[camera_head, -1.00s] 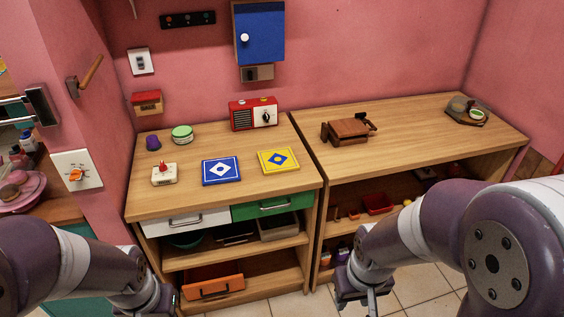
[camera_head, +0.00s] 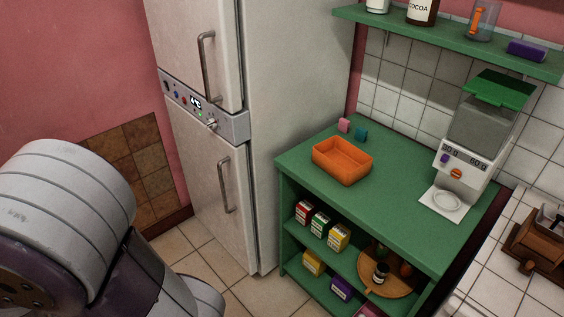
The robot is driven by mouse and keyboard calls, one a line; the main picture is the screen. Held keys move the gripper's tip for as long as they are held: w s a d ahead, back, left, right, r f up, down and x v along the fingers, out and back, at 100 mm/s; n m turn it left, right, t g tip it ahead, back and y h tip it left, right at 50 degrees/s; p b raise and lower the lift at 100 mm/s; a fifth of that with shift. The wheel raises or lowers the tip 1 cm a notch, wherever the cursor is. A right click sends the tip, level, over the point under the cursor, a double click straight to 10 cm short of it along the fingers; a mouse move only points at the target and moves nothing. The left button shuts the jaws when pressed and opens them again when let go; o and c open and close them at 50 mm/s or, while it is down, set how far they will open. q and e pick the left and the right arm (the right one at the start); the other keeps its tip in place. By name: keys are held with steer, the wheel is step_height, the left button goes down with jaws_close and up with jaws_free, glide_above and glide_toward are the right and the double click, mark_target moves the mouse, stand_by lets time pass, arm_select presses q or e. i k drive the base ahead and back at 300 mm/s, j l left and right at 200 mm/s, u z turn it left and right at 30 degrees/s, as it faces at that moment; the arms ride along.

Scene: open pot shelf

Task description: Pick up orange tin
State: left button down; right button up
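An orange tin (camera_head: 342,161), a rectangular open-topped tray shape, sits on the left part of the green cabinet's top. It looks empty. One of my arms fills the lower left of the head view, well left of the cabinet, with its gripper out of the picture. My other gripper is not in view either. Nothing touches the orange tin.
The green cabinet (camera_head: 400,209) has open shelves with small boxes (camera_head: 319,223) and a round wooden tray (camera_head: 388,279). A fridge (camera_head: 205,120) stands left.

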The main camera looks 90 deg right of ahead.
mark_target(344, 163)
steer(key=z, duration=3.35)
steer(key=i+z, duration=0.45)
steer(key=i, duration=0.15)
steer(key=i+j+z, duration=0.25)
steer(key=i+z, duration=0.25)
steer(key=i, duration=0.1)
